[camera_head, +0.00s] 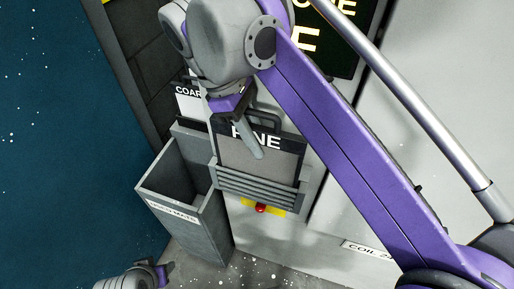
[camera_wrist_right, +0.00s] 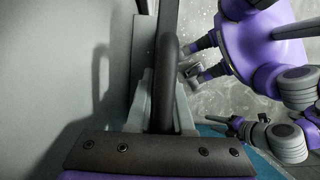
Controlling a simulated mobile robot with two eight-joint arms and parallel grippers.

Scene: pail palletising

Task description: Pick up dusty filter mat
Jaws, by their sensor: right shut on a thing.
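A filter mat (camera_head: 262,160) with a dull grey face and a dark top band marked FINE sits upright behind a slatted grey holder (camera_head: 258,188) on the pale cabinet wall. Its lower part is hidden by the slats. A dark handle (camera_head: 268,118) stands up from its top edge. My right gripper (camera_head: 240,118) is at the mat's top, shut on the handle; in the right wrist view the dark handle bar (camera_wrist_right: 166,85) runs up from the jaw. My left gripper (camera_head: 150,277) is low at the left, away from the mat, its jaw state unclear.
An open-topped grey bin (camera_head: 205,225) with a white label, seemingly for used mats, stands left of the holder. A mat marked COAR (camera_head: 190,105), partly hidden, is behind. A red button (camera_head: 261,208) on a yellow plate is below the holder. Speckled floor lies below.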

